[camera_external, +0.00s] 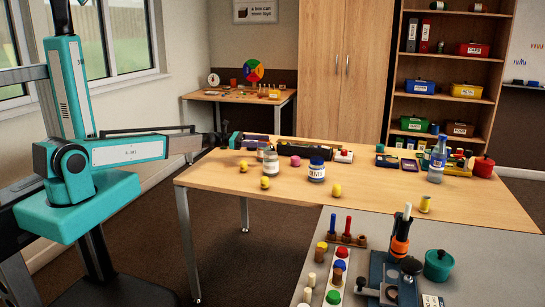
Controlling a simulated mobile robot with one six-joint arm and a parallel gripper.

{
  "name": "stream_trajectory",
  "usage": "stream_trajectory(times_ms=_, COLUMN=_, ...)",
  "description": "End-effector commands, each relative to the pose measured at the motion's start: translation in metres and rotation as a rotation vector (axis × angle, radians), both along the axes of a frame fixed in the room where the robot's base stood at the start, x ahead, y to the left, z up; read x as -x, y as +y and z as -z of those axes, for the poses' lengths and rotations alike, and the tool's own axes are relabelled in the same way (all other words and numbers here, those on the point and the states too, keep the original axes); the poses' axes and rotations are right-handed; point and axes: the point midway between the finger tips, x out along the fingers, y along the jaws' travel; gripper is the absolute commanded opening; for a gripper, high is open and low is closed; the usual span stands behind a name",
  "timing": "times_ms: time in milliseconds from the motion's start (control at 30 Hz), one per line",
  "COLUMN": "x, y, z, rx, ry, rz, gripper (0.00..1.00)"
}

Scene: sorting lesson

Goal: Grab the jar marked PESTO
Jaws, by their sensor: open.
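Two jars stand upright on the wooden table (225,178). One is a jar with a dark blue lid and a pale label (316,172); the label's dark lettering is too small to read surely. The other is a smaller clear or pale jar (270,163) to its left, and I can read no label on it. I cannot tell which is marked PESTO. My arm reaches in from the left, and my gripper (237,140) is open near the table's far left part, to the left of both jars and apart from them.
Several small yellow pieces (265,183) lie around the jars. A pink piece (295,160) and dark trays (308,149) are behind them. A blue-capped bottle (437,160) and red pot (484,166) stand at the right. A grey table (340,220) with pegs is in front.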

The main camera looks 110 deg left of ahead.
Motion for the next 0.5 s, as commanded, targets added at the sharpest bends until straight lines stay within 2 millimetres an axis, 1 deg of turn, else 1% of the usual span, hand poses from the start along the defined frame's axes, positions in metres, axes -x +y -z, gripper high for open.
stream_trajectory(times_ms=167, x=-0.012, y=0.003, z=-0.001, rx=0.0, ry=0.0, rz=0.002, gripper=0.66)
stream_trajectory(times_ms=400, x=-0.039, y=0.011, z=-0.001, rx=0.0, ry=0.0, rz=0.002, gripper=0.66)
stream_trajectory(times_ms=500, x=-0.047, y=0.012, z=-0.001, rx=0.0, ry=0.0, rz=0.0, gripper=0.66)
